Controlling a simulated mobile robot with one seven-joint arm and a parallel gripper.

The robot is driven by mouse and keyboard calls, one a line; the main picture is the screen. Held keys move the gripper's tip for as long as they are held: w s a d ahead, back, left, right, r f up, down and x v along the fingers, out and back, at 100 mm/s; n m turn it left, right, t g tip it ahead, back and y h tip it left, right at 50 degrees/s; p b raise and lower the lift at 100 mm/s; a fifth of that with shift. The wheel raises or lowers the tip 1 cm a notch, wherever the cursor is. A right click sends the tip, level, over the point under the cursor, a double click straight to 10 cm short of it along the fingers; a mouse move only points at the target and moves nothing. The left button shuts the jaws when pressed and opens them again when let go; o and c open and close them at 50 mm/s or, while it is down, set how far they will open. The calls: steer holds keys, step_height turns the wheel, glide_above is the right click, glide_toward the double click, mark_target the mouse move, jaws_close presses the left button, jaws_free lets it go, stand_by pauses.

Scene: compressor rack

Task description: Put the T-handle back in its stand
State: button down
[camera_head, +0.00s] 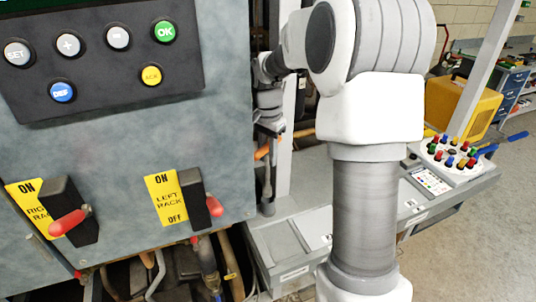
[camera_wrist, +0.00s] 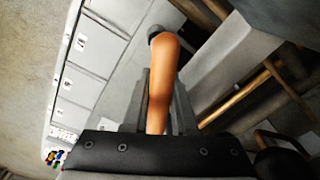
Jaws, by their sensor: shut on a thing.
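My gripper (camera_wrist: 158,100) is shut on an orange bar (camera_wrist: 163,65), which looks like the T-handle's grip. The bar has a dark grey end and sticks out between the two fingers. In the head view, the orange bar (camera_head: 262,151) shows small beside the rack's right edge, just below my gripper (camera_head: 268,130). A grey upright piece (camera_head: 267,185) shows below it; I cannot tell whether it is the handle's shaft. I cannot make out the T-handle's stand for certain. My arm hides part of the bench.
The grey rack panel (camera_head: 130,145) fills the left, with two red-handled switches (camera_head: 70,220) (camera_head: 214,206). A low grey bench (camera_head: 315,205) runs right, carrying a white round holder (camera_head: 433,160) with coloured knobs. A yellow case (camera_head: 485,108) stands behind. Pipes (camera_head: 205,262) run under the panel.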

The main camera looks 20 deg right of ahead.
mark_target(268, 175)
steer(key=shift+f, duration=0.1)
steer(key=shift+f+b, duration=1.4)
steer(key=shift+f, duration=0.55)
steer(key=shift+f+b, duration=1.1)
steer(key=shift+f, duration=0.55)
steer(key=c, duration=0.6)
jaws_free()
steer(key=shift+c, duration=0.2)
